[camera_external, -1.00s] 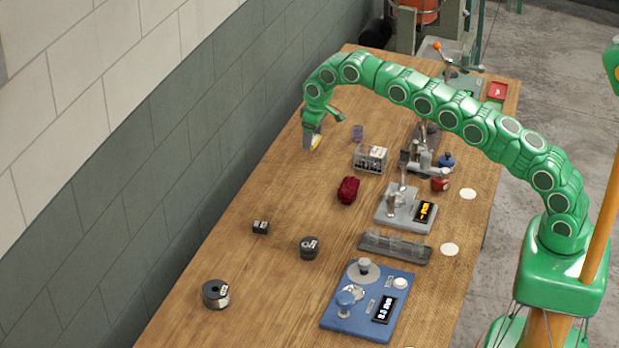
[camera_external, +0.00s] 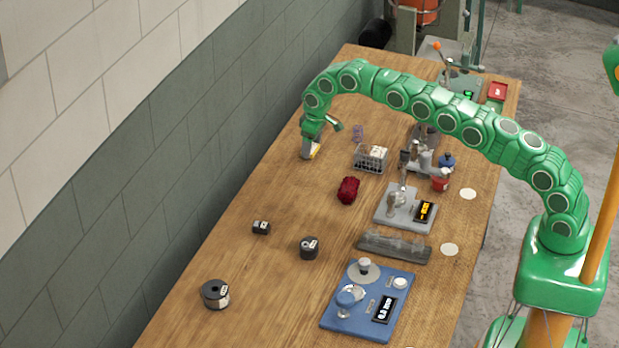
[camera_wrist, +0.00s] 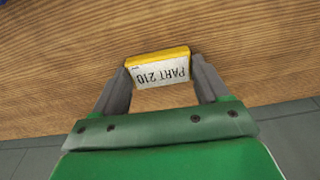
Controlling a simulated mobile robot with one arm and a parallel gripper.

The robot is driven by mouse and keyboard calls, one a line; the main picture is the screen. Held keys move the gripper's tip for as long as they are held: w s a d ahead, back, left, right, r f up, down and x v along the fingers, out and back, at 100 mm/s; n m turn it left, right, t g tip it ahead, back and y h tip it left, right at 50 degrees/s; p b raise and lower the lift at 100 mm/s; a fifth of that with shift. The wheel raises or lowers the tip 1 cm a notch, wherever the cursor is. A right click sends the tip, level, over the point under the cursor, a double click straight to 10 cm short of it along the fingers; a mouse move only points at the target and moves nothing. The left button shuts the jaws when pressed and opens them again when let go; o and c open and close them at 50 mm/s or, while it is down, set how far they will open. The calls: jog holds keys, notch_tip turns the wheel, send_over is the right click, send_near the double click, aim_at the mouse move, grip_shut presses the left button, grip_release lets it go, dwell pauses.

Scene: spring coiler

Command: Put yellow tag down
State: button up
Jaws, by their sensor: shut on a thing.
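The yellow tag (camera_wrist: 157,68) has a yellow top edge and a white face reading "PART 210", upside down in the wrist view. My gripper (camera_wrist: 160,82) is shut on it, with one grey finger at each side. In the external view the tag (camera_external: 315,151) is a small yellow and white patch at my gripper (camera_external: 309,153), low over the far left part of the wooden table (camera_external: 270,185). I cannot tell whether the tag touches the table.
A dark red bundle (camera_external: 348,190) lies nearer the camera. The grey-green wall (camera_external: 225,140) runs close along the left edge. Bare wood surrounds the gripper.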

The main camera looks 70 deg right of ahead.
aim_at(315, 149)
jog(key=shift+f, duration=0.1)
jog(key=o, duration=1)
jog(key=shift+o, duration=0.2)
notch_tip(315, 149, up, 12)
jog(key=s, duration=0.1)
jog(key=shift+s, duration=0.25)
